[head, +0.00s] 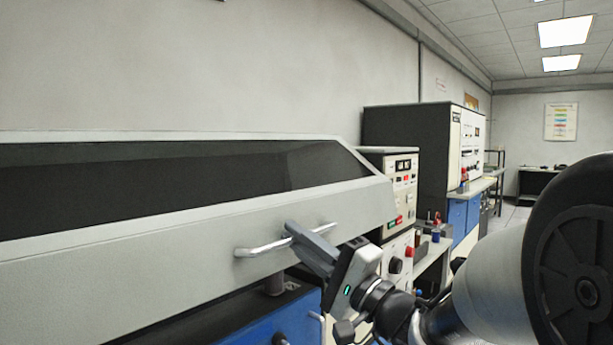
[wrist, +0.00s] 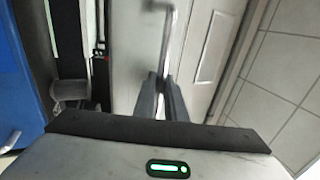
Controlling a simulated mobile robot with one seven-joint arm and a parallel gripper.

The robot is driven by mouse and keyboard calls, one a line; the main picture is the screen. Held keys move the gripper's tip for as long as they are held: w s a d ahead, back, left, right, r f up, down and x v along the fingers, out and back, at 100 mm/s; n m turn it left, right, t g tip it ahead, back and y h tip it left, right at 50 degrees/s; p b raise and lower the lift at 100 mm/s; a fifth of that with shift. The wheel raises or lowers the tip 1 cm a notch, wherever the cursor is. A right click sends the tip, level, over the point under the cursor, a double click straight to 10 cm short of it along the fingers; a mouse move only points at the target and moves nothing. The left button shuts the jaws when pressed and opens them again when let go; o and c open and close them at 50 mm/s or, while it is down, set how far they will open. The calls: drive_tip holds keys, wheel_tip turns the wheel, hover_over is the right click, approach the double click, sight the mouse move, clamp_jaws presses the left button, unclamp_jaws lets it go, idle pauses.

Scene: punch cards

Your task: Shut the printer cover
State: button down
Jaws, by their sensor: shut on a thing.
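The printer cover (head: 190,235) is a long light grey lid with a dark sloped window (head: 150,185), at the left of the head view. Its front edge stands above the blue and black body (head: 235,315), with a dark gap and a short post (head: 274,285) between them. A silver bar handle (head: 262,249) sits on the cover's front face. My gripper (head: 292,232) is shut on the handle near its right end. In the wrist view the handle (wrist: 168,35) runs up from between the fingertips (wrist: 163,78). The fingers hide part of the bar.
A cream control panel (head: 400,190) stands just beyond the cover's right end. A tall cabinet (head: 410,130) and a bench with small items (head: 432,250) are farther back. The grey wall (head: 270,70) is behind the cover. Open floor shows at the far right.

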drive_tip(key=w+a+f+y, duration=0.1)
drive_tip(key=w+a+f, duration=0.1)
drive_tip(key=f, duration=0.9)
drive_tip(key=shift+w+a+f+t, duration=0.3)
drive_tip(key=shift+w+a, duration=0.1)
drive_tip(key=shift+a, duration=0.3)
drive_tip(key=shift+f, duration=0.15)
drive_tip(key=c, duration=1.8)
unclamp_jaws()
drive_tip(key=shift+a, duration=0.1)
drive_tip(key=shift+s+f, duration=0.1)
drive_tip(key=shift+v, duration=8.65)
